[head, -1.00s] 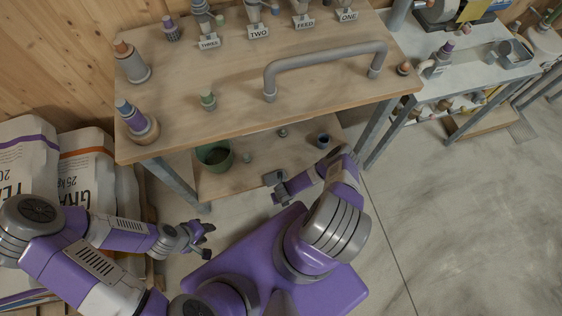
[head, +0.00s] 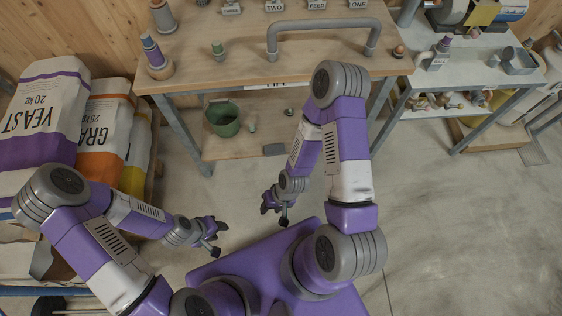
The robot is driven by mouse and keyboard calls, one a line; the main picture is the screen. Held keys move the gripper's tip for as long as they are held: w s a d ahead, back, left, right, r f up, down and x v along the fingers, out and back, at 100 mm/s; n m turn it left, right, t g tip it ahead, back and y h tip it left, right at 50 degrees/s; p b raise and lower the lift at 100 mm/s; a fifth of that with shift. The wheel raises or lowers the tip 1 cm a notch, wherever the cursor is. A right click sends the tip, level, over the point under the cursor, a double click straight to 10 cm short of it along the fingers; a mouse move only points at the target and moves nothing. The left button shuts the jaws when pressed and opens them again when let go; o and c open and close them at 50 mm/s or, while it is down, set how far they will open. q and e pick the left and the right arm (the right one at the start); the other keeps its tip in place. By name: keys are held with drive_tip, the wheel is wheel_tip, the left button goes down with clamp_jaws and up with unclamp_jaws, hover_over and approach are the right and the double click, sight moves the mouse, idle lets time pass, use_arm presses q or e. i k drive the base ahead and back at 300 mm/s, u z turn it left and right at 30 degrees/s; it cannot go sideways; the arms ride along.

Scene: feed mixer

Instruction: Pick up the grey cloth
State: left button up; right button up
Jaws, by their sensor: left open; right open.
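A small flat dark grey piece, which looks like the grey cloth (head: 274,149), lies at the front edge of the bench's lower shelf. My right gripper (head: 274,212) is open, its jaws seeming empty, below the cloth in the picture and apart from it, above my purple base. My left gripper (head: 219,238) is open and seems empty, further left and lower, also apart from the cloth.
A green bucket (head: 222,119) stands on the lower shelf (head: 228,147). The wooden bench top (head: 240,75) with a grey bar handle (head: 322,26) overhangs it. Feed sacks (head: 52,110) stand at left. The floor (head: 455,225) at right is clear.

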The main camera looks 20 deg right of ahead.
sight(272, 150)
drive_tip(key=u, duration=0.9)
drive_tip(key=i, duration=0.25)
drive_tip(key=z, duration=1)
drive_tip(key=i, duration=0.6)
drive_tip(key=z, duration=0.1)
